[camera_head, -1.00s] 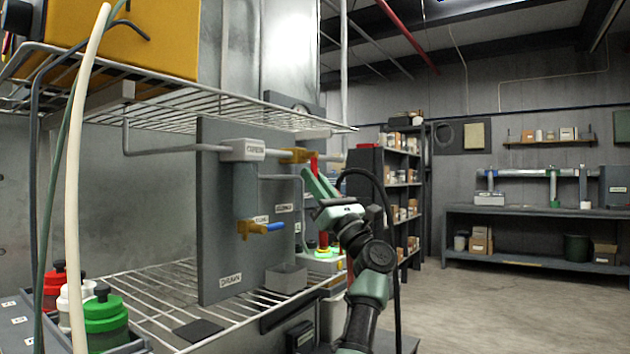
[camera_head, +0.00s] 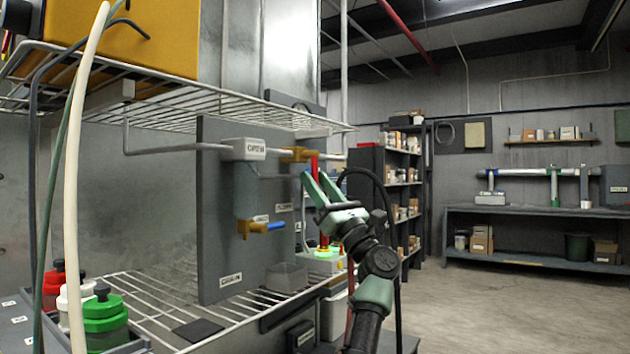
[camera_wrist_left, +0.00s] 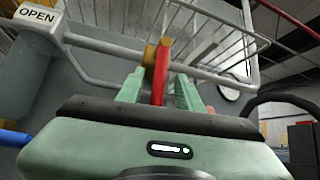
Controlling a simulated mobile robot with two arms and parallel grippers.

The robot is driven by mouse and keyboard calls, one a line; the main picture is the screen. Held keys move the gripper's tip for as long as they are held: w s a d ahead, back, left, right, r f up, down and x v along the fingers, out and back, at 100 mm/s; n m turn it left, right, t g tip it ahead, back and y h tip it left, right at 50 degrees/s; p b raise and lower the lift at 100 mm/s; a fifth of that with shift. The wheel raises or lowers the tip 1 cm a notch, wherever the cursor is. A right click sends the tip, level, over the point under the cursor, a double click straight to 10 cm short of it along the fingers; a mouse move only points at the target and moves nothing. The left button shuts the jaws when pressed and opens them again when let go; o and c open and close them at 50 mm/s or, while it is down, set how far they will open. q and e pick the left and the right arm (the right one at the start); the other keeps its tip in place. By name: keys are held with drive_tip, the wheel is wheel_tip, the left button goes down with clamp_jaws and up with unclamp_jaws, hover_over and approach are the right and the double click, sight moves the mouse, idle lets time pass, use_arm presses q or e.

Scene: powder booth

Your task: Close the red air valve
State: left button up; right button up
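The red valve handle (camera_head: 315,166) hangs down from a yellow valve body (camera_head: 298,155) on the grey horizontal pipe, crossing the pipe's line. My left gripper (camera_head: 318,185) is just below and in front of it, fingers pointing up. In the left wrist view the red handle (camera_wrist_left: 160,78) shows between the two green fingers (camera_wrist_left: 158,88), with a gap visible on either side, so the gripper is open around it. How deep the handle reaches between the fingers is hard to tell. My right gripper is not in view.
An "OPEN" label box (camera_head: 243,149) sits on the pipe left of the valve. A second yellow valve with a blue handle (camera_head: 262,227) is lower on the grey panel (camera_head: 225,270). A wire shelf (camera_head: 180,97) hangs above. A black hose curves right of the gripper.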

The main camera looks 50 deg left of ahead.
use_arm(q)
drive_tip(key=v, duration=0.6)
drive_tip(key=shift+d+f, duration=0.25)
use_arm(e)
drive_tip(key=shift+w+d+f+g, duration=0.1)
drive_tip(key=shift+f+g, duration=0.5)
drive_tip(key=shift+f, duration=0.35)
